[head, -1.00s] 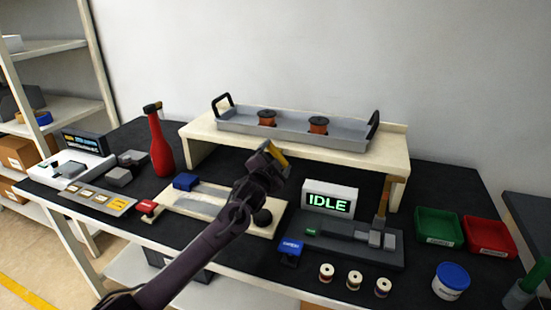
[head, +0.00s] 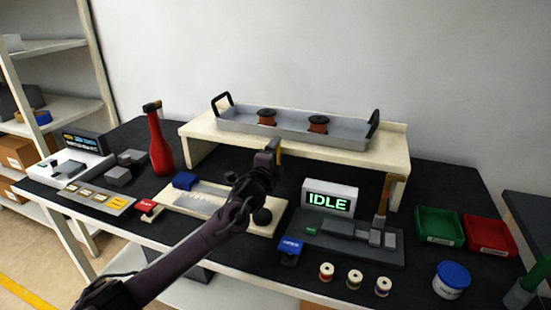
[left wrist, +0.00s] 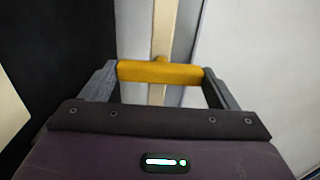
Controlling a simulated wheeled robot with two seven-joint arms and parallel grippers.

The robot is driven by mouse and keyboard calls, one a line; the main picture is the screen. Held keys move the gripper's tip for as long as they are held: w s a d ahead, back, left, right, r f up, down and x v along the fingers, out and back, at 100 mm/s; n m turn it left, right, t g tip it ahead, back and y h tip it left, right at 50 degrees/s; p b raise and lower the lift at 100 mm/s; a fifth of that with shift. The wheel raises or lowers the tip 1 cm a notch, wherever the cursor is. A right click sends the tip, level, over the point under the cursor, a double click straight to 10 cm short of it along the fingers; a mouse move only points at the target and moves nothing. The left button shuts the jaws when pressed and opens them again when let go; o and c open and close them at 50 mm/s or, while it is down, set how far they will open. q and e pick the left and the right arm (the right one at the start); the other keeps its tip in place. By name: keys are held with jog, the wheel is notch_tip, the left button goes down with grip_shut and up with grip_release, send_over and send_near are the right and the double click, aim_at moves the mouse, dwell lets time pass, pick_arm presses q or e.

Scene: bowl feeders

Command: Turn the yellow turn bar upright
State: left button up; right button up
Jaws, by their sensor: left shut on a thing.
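The yellow turn bar (head: 278,147) shows as a narrow, roughly upright yellow strip at my left gripper (head: 271,150), in front of the cream shelf. In the left wrist view the bar (left wrist: 160,73) spans the space between the two grey fingers of my left gripper (left wrist: 160,80), which is shut on its ends. A small yellow nub stands out at the bar's middle. The gripper hides part of the bar and its mount in the head view. My right gripper is not in view.
The cream shelf (head: 230,137) stands close behind the gripper, with a grey tray (head: 290,132) holding two copper-coloured spools. A red bottle (head: 160,148) stands at left. A sign reading IDLE (head: 329,199) stands at right. Green (head: 438,228) and red bins (head: 490,236) are farther right.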

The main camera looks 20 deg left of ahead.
pick_arm(q)
jog(key=shift+f, duration=0.1)
dwell(0.3)
jog(key=o, duration=0.9)
jog(key=s, duration=0.7)
jog(key=shift+s, duration=0.4)
jog(key=shift+a, duration=0.15)
